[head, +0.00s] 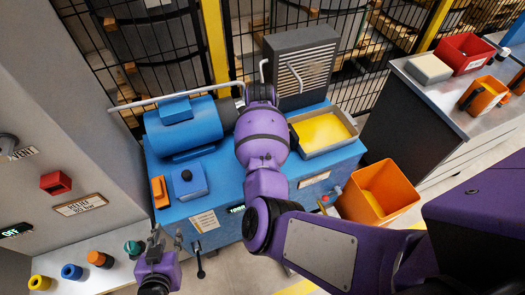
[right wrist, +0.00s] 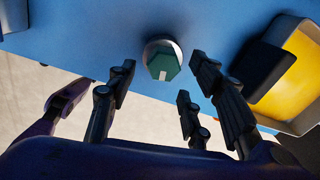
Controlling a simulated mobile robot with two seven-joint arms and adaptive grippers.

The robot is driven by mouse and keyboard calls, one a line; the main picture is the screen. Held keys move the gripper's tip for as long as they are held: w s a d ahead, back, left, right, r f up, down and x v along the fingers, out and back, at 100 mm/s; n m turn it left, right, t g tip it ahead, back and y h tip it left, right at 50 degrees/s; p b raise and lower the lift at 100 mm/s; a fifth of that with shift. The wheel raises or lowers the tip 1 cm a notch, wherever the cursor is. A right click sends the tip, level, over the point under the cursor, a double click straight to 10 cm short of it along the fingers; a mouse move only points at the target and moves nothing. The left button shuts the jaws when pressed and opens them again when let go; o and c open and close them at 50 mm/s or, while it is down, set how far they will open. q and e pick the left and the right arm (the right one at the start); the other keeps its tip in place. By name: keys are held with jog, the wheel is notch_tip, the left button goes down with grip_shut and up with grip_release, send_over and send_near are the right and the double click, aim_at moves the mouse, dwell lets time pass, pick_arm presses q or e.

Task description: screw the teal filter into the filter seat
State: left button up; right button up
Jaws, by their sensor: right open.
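In the right wrist view a teal filter (right wrist: 162,64) with a pale mark sits at a round silvery seat (right wrist: 150,48) on the blue cabinet. How deep it sits I cannot tell. My right gripper (right wrist: 160,80) is open, its dark fingers apart on either side of and below the filter, with nothing held. In the head view my right arm hides this gripper and the seat. My left gripper (head: 166,238) is at the lower left, its fingers apart and nothing visible between them. A teal-topped piece (head: 132,248) stands on the white bench just left of it.
Yellow (head: 40,283), blue (head: 72,272) and orange (head: 100,259) ring-like pieces stand on the bench. The blue cabinet carries a blue motor (head: 182,128) and a yellow-bottomed tray (head: 325,131). An orange bin (head: 378,192) stands right of the cabinet. A black lever (head: 199,262) sticks out in front.

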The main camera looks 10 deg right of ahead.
jog(key=n, duration=0.5)
jog(key=shift+s+d+n, duration=0.1)
jog(key=shift+d+n, duration=0.05)
jog(key=shift+n, duration=0.25)
jog(key=n, duration=0.4)
jog(key=shift+d, duration=0.1)
jog(key=n, duration=0.5)
jog(key=shift+d, duration=0.15)
jog(key=n, duration=0.5)
jog(key=shift+d, duration=0.1)
jog(key=n, duration=0.6)
jog(key=shift+w+d+n, duration=0.1)
jog(key=shift+w+n, duration=0.1)
jog(key=shift+n, duration=0.1)
jog(key=n, duration=0.5)
jog(key=shift+w, duration=0.1)
jog(key=n, duration=0.2)
jog(key=shift+n+y, duration=0.3)
